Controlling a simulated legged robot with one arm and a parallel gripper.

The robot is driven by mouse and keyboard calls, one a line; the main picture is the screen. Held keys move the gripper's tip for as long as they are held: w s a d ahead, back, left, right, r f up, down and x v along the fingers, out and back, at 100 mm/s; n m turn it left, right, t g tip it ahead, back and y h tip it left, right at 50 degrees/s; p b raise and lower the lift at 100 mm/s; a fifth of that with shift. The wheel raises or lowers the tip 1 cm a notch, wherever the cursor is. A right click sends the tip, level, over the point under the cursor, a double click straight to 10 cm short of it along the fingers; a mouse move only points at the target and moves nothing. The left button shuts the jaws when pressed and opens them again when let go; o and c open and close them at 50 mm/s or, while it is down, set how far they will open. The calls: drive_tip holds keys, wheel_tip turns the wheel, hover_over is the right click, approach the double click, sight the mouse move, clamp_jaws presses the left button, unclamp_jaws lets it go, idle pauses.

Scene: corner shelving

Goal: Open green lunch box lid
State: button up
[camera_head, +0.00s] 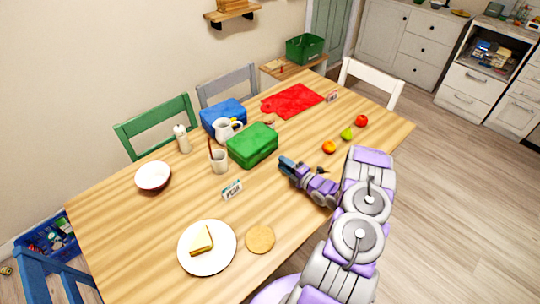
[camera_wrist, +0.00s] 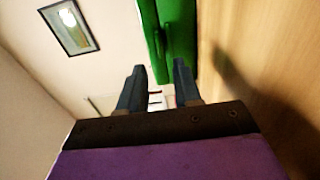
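The green lunch box (camera_head: 252,146) stands shut on the wooden table, near its middle. My gripper (camera_head: 286,164) is just to the right of the box and low over the table, apart from the box. In the wrist view my gripper (camera_wrist: 160,82) shows two dark fingers with an empty gap between them. The green lunch box (camera_wrist: 178,28) fills the top middle of that view, beyond the fingertips, with a seam running along its side. The wrist view is turned sideways, with the table on the right.
A blue box (camera_head: 222,113), white pitcher (camera_head: 225,130) and mug (camera_head: 218,160) stand close behind and left of the lunch box. Fruit, including a green pear (camera_head: 346,134), lies to the right. A plate (camera_head: 207,247) is in front.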

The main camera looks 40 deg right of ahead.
sight(264, 150)
drive_tip(key=w, duration=0.5)
drive_tip(key=w+a+b, duration=0.1)
drive_tip(key=w, duration=0.2)
drive_tip(key=shift+w, duration=0.1)
drive_tip(key=shift+c, duration=0.4)
clamp_jaws()
drive_tip(key=shift+a+f, duration=0.1)
idle(0.7)
